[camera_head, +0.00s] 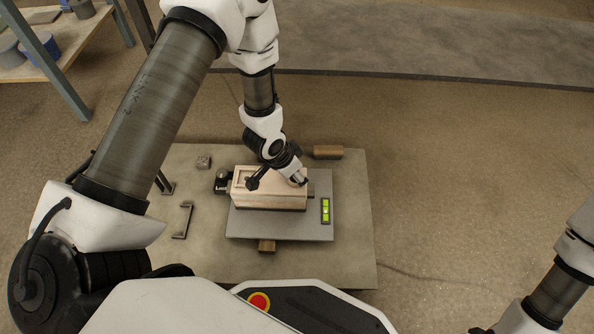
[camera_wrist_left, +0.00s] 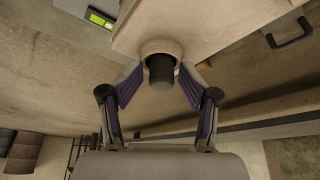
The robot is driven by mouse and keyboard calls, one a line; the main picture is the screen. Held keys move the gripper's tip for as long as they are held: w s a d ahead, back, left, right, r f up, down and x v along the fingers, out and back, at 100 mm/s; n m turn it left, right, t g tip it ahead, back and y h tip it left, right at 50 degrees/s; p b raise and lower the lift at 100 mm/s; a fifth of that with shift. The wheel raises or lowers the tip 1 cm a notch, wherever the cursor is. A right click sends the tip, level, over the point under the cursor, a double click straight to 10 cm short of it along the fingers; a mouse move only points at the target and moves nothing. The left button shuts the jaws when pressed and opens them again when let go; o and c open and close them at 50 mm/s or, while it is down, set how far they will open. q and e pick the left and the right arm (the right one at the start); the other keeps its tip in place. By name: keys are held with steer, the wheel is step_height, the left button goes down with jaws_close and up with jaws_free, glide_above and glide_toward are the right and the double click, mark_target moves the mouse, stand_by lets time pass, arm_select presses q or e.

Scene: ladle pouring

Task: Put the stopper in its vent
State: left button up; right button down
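A beige box-shaped mould (camera_head: 270,200) sits on a grey plate (camera_head: 300,229); the mould also shows in the left wrist view (camera_wrist_left: 215,22). In that view a round beige collar (camera_wrist_left: 150,47) stands on the mould. A dark cylinder, likely the stopper (camera_wrist_left: 162,76), projects from the collar towards me. My left gripper (camera_head: 301,180) is at the right end of the mould. Its two purple-padded fingers (camera_wrist_left: 161,84) are open, one on each side of the dark cylinder, with gaps visible. How deep the cylinder sits is hidden. My right gripper is out of view.
Brown blocks stand behind (camera_head: 327,152) and in front (camera_head: 266,246). A black item (camera_head: 221,182), a bracket (camera_head: 183,220) and a small grey cube (camera_head: 203,162) are at left. The right side of the board is clear.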

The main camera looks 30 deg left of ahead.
arm_select(q)
steer(key=shift+r, duration=0.1)
steer(key=shift+s+a+r, duration=0.1)
steer(key=shift+r, duration=0.25)
steer(key=v, duration=1.1)
steer(key=shift+s, duration=0.1)
